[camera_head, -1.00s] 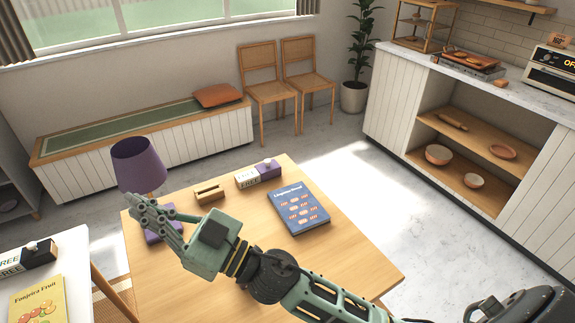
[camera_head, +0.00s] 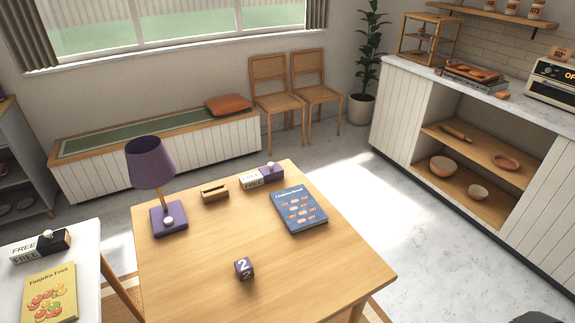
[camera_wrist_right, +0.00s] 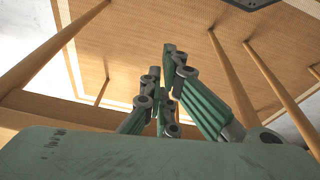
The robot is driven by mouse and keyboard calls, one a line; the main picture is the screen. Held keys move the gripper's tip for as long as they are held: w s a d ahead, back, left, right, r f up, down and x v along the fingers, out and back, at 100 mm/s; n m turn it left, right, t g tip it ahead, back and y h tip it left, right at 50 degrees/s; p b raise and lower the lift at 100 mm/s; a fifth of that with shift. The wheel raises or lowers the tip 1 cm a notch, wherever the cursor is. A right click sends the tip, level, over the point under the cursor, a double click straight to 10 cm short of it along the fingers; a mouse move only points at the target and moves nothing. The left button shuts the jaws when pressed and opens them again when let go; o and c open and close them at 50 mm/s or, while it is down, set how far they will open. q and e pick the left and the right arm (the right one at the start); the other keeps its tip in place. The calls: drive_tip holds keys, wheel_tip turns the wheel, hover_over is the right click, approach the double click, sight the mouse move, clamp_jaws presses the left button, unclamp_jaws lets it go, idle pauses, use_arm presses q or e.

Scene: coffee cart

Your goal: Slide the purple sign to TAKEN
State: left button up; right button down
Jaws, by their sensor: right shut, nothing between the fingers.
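The purple sign (camera_head: 272,174) stands at the back edge of the wooden table in the head view, between the wooden card holder and the blue book. Its white left part reads FREE, and its purple block with a small light knob on top sits at the right end. No TAKEN lettering shows. My right gripper (camera_wrist_right: 162,68) shows only in the right wrist view. It is shut and empty, away from the sign, with a woven rug and wooden legs beyond it. My left gripper is not in view.
On the wooden table (camera_head: 195,270) are a purple lamp (camera_head: 151,163), a card holder (camera_head: 215,192), a blue book (camera_head: 298,209) and a purple numbered cube (camera_head: 244,268). A black FREE sign (camera_head: 55,244) and a yellow book (camera_head: 50,293) lie on the white table at left.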

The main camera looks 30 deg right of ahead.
wheel_tip(320, 180, down, 11)
drive_tip(key=s, duration=0.2)
drive_tip(key=s+d+f+g, duration=0.2)
drive_tip(key=s+d+f, duration=0.1)
drive_tip(key=s+f, duration=1.4)
drive_tip(key=shift+s+d+f, duration=0.2)
drive_tip(key=shift+s+f, duration=0.2)
drive_tip(key=shift+s, duration=0.05)
